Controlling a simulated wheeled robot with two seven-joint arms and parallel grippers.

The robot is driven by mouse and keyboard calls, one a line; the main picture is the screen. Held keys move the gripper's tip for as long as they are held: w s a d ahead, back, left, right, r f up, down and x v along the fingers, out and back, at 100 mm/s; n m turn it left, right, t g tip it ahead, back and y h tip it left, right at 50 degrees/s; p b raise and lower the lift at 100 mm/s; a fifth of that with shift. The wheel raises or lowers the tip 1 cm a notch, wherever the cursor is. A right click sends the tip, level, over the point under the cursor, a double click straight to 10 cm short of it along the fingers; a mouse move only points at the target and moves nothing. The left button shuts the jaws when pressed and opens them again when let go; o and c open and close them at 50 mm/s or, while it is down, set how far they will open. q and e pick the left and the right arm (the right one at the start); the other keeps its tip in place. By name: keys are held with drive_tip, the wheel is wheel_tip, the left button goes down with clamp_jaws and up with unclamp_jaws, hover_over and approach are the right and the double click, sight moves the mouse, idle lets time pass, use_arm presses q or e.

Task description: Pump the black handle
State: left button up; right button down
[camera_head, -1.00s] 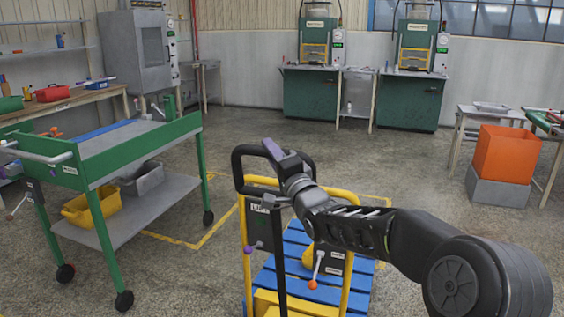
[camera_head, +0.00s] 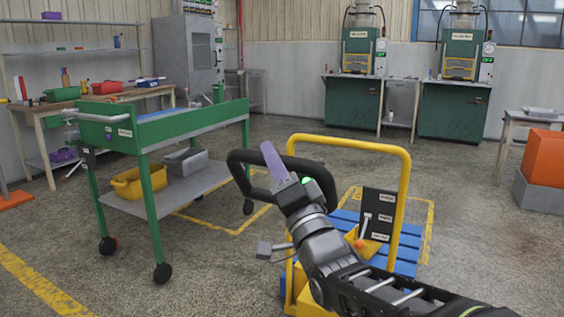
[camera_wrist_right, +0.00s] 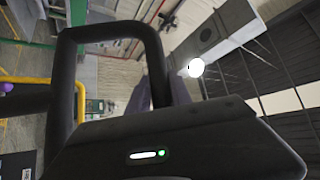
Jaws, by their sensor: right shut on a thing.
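The black handle (camera_head: 236,172) is a looped bar on the yellow-framed pallet lifter. It is tilted away from the lifter's yellow frame (camera_head: 408,185), to the left in the head view. My right gripper (camera_head: 277,168), with purple fingers, is shut on the handle's right part. The fingers hide part of the grip. In the right wrist view the handle's loop (camera_wrist_right: 108,32) rises in front of the camera, and the purple fingers (camera_wrist_right: 157,85) show at its right side. The handle's lower shaft is mostly hidden behind my right arm. My left gripper is out of view.
A green cart (camera_head: 120,135) with a yellow bin (camera_head: 135,188) stands to the left. Open floor lies at the front left.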

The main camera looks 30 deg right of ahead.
drive_tip(key=shift+a+f, duration=0.1)
drive_tip(key=c, duration=1.2)
unclamp_jaws()
drive_tip(key=shift+o, duration=0.2)
drive_tip(key=shift+s, duration=0.1)
drive_tip(key=v, duration=0.7)
drive_tip(key=shift+s+f, duration=0.15)
drive_tip(key=shift+s, duration=0.15)
